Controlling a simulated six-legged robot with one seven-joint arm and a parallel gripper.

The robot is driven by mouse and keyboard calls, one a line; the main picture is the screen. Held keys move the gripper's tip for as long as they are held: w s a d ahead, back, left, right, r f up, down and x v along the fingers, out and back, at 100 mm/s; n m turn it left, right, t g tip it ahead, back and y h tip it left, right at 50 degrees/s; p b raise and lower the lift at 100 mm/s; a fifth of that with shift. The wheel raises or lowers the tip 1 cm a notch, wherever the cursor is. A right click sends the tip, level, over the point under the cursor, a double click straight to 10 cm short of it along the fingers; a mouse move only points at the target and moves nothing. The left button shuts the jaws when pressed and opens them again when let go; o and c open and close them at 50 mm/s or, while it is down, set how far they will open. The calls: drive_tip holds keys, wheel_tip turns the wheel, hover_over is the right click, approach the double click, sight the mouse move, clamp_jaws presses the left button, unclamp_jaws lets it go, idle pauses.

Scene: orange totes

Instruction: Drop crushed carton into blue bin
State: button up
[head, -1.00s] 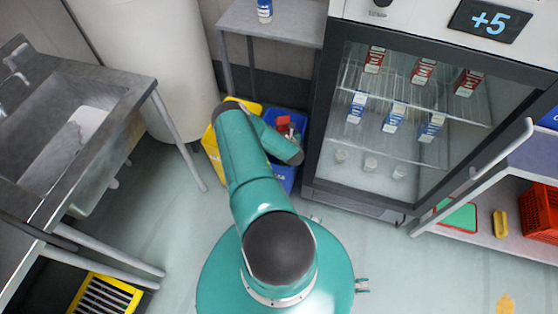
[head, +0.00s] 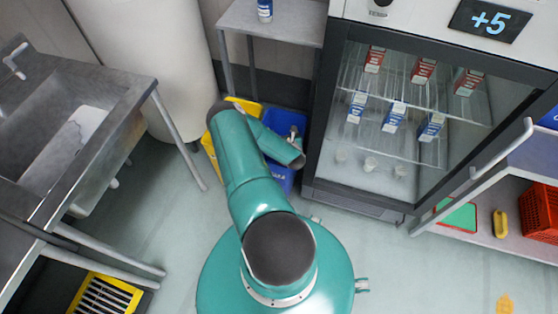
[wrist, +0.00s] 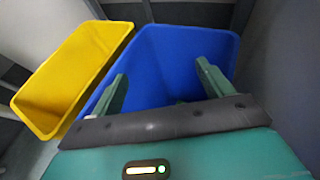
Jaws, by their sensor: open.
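The blue bin (head: 284,178) stands on the floor between the yellow bin and the glass-door fridge, partly covered by my arm in the head view. In the wrist view the blue bin (wrist: 180,38) opens right beneath my gripper (wrist: 162,70), whose two fingers are spread apart with nothing between them. In the head view my gripper (head: 294,132) points down over the bin's mouth. The crushed carton does not show in either current view. The lower part of the bin's inside is hidden behind my gripper.
A yellow bin (head: 210,154) stands against the left of the blue bin and also shows in the wrist view (wrist: 75,72). The fridge (head: 400,130) is close on the right. A small grey table (head: 270,20) stands behind. A steel sink (head: 70,140) is at left.

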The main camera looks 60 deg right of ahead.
drive_tip(key=v, duration=1.1)
drive_tip(key=shift+r, duration=0.15)
